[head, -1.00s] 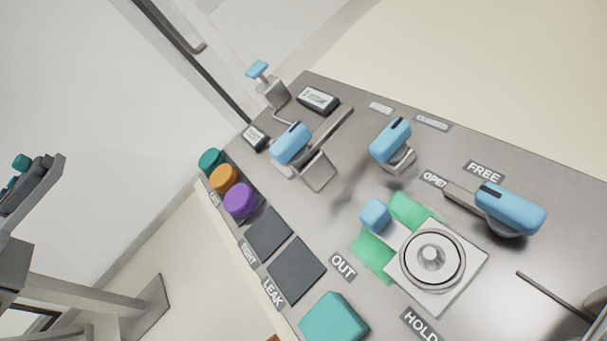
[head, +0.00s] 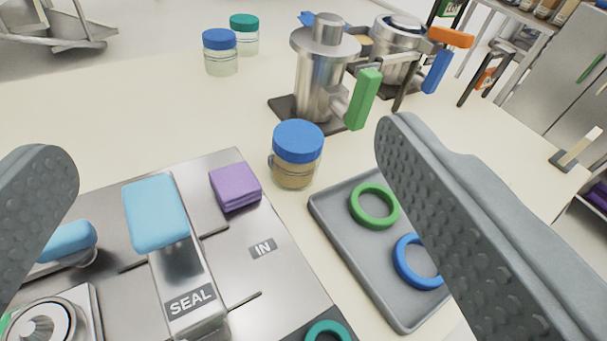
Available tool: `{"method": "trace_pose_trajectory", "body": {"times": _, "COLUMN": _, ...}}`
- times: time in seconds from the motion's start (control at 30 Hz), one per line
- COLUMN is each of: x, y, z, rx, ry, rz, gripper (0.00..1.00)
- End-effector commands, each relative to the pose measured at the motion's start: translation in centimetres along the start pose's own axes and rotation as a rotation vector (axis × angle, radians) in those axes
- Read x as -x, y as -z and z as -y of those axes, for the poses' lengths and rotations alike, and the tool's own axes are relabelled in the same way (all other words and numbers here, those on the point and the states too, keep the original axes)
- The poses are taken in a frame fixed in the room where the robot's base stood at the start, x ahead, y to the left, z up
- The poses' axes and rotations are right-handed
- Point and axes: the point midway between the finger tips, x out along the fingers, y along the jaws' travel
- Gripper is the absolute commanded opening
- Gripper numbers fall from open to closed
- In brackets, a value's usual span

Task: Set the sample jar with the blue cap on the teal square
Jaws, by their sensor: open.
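A jar with a blue cap and tan contents (head: 296,158) stands upright on the cream tabletop, beyond the panel's corner. A second blue-capped jar (head: 220,53), with pale contents, stands farther back at the upper left. I cannot tell which one is the sample jar. My gripper (head: 225,145) is open and empty. Its two grey pads are wide apart, and the nearer blue-capped jar appears between them, nearer the right pad and farther away than the fingers. The teal square is not in view.
The grey panel (head: 215,245) carries a light-blue SEAL lever (head: 157,212) and a purple block (head: 235,186). A grey tray (head: 365,265) holds a green ring (head: 374,206) and a blue ring (head: 415,262). A steel pot (head: 322,75) stands behind the jar. A teal-capped jar (head: 244,35) is farther back.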

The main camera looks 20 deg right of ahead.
Motion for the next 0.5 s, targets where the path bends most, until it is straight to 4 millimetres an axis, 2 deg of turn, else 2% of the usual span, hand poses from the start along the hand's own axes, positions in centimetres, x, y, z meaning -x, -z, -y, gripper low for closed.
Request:
{"method": "trace_pose_trajectory", "body": {"times": 0.1, "x": -2.7, "y": 0.2, "z": -1.0, "rx": 0.084, "ry": 0.000, "rz": 0.124, "gripper": 0.90}}
{"method": "trace_pose_trajectory", "body": {"times": 0.5, "x": -10.1, "y": -0.1, "z": -4.2, "rx": 0.355, "ry": 0.154, "rz": 0.509, "gripper": 0.90}}
